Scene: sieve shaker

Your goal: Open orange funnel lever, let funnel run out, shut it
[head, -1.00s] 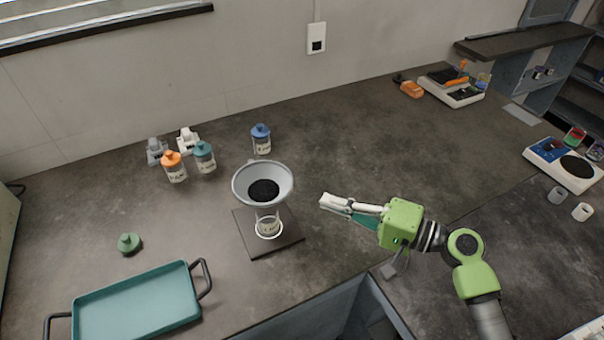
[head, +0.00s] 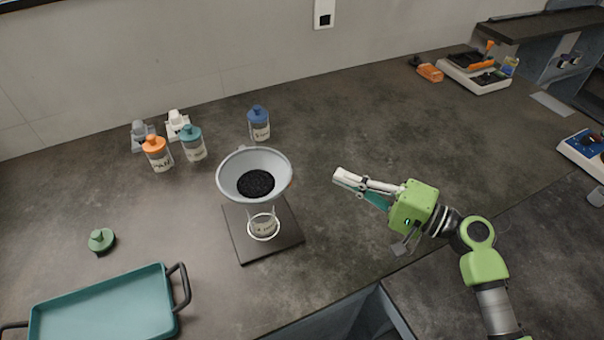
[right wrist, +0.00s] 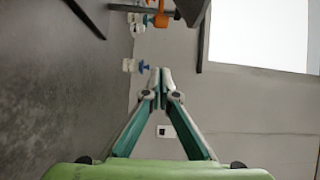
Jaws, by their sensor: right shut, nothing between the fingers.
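A grey funnel (head: 231,182) stands on a dark square base plate (head: 282,238), with black granular material (head: 256,184) inside. Below its mouth is a clear labelled container (head: 263,225) within a white ring. A tiny orange spot (head: 290,184) shows at the funnel's right rim; I cannot tell if it is the lever, or how it is set. My right gripper (head: 340,176) is shut and empty, to the right of the funnel and apart from it. Its closed fingertips also show in the right wrist view (right wrist: 161,74). My left gripper is not in view.
Bottles with orange (head: 157,155), teal (head: 193,144) and blue (head: 258,124) caps stand behind the funnel. A teal tray (head: 105,300) and a green lid (head: 101,240) lie at left. A balance (head: 474,76) stands at the back right. The counter between funnel and balance is clear.

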